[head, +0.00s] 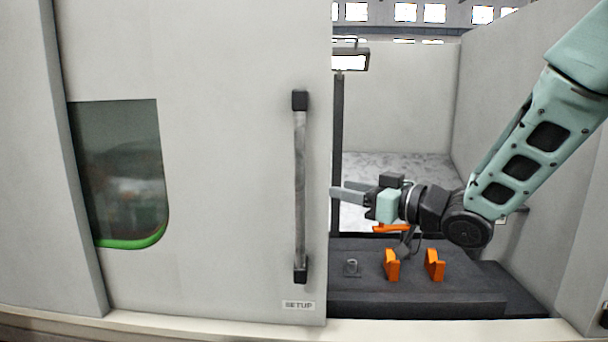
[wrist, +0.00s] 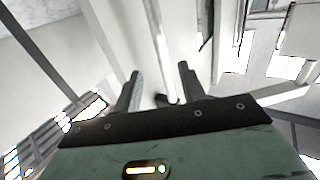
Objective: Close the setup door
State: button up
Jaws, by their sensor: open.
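The setup door (head: 230,200) is a large light-grey panel on the left of the head view, with a "SETUP" label near its lower right corner. It stands partly open, with a wide opening to its right. A vertical bar handle (head: 300,185) with black ends is fixed near the door's right edge. My gripper (head: 340,194) is open and empty, in the opening just right of the door's edge, its fingers pointing left. In the wrist view the two fingers (wrist: 158,88) are apart, with pale, blurred panel surfaces beyond them. I cannot tell whether a finger touches the door edge.
Inside the opening, a dark bench (head: 420,295) bears orange blocks (head: 391,265) and a small grey part (head: 352,267). A lamp (head: 350,60) on a dark post stands behind the door's edge. A grey wall (head: 530,130) bounds the right side. The door has a dark window (head: 120,170).

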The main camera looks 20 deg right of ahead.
aim_at(300, 180)
jog(key=p+x, duration=0.3)
jog(key=x, duration=0.9)
jog(key=shift+a, duration=0.15)
grip_shut()
